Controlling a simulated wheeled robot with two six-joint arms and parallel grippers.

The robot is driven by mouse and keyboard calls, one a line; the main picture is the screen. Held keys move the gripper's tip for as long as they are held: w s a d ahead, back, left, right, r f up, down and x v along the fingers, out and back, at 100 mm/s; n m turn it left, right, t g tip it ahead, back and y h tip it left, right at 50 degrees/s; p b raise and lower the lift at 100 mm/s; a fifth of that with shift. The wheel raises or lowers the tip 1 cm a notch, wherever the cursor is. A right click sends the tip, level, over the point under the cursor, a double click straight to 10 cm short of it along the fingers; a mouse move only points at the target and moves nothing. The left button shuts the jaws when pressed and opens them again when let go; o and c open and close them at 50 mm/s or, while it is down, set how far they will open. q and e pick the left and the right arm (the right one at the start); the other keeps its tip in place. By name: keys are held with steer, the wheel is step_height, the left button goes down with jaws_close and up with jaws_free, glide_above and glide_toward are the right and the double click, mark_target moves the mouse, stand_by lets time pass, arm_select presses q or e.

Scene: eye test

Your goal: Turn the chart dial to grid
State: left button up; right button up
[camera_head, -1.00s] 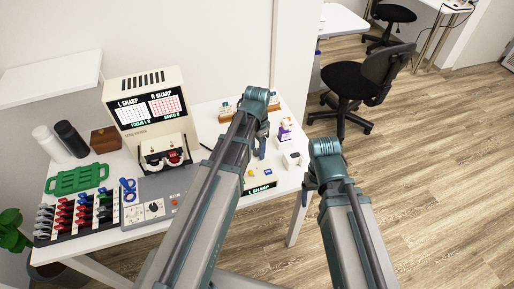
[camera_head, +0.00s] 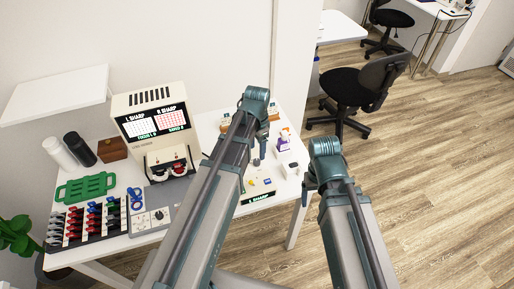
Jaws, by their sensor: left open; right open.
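The cream eye-test machine (camera_head: 127,108) stands at the table's back left. Its screen (camera_head: 152,122) shows a dotted grid on two panels under "L SHARP" and "R SHARP". A grey control panel (camera_head: 161,197) in front carries white-plated dials (camera_head: 158,215). A flat cream box (camera_head: 262,186) with small coloured buttons and an "L SHARP" display lies to the right. I cannot tell which control is the chart dial. My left arm (camera_head: 215,178) crosses over the table between the panel and that box. My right arm (camera_head: 345,205) is beyond the table's right edge.
A rack of red, black and blue pieces (camera_head: 90,220) and a green tray (camera_head: 86,187) are at the left. Two bottles, one white (camera_head: 58,152) and one black (camera_head: 79,148), stand behind. A wall shelf (camera_head: 55,93) overhangs the back left.

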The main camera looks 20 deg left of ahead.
mark_target(257, 161)
arm_select(q)
step_height(257, 161, up, 8)
steer(key=p, duration=0.6)
steer(key=shift+p, duration=0.3)
steer(key=shift+f, duration=0.15)
steer(key=s+d+n+b, duration=0.1)
steer(key=s+d+n, duration=0.1)
steer(key=s+d, duration=0.3)
steer(key=s+d+f+n+y, duration=0.1)
steer(key=s+d+n, duration=0.1)
steer(key=s+d, duration=0.3)
steer(key=s, duration=0.4)
steer(key=shift+s+d+f+b, duration=0.25)
steer(key=shift+s+f+b, duration=0.05)
steer(key=shift+s+b, duration=0.1)
